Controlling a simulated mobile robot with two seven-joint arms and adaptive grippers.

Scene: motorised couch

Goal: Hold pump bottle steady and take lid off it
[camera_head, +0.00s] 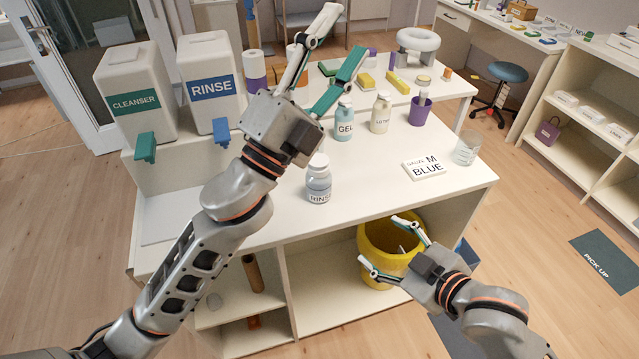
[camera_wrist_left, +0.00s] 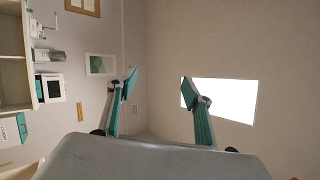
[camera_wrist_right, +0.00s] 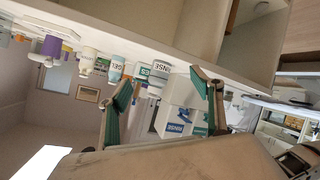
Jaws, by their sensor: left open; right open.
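No bottle with a visible pump head shows. Three white-capped bottles stand upright on the table: a rinse bottle (camera_head: 319,184) near the front, a gel bottle (camera_head: 343,122) and a lotion bottle (camera_head: 381,113) behind it. The right wrist view shows the rinse bottle (camera_wrist_right: 160,69), gel bottle (camera_wrist_right: 116,70) and lotion bottle (camera_wrist_right: 87,62). My left gripper (camera_head: 343,38) is open and empty, raised over the table and pointing up and away; its wrist view shows only wall and ceiling between the fingers (camera_wrist_left: 159,78). My right gripper (camera_head: 381,240) is open and empty, low before the table's front edge, by the yellow bucket.
Large cleanser (camera_head: 133,83) and rinse (camera_head: 211,68) dispensers stand at the left. A gauze card (camera_head: 424,170), a clear glass (camera_head: 467,149) and a purple cup (camera_head: 420,111) stand at the right. The yellow bucket (camera_head: 376,232) sits below. The front tabletop right of the rinse bottle is clear.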

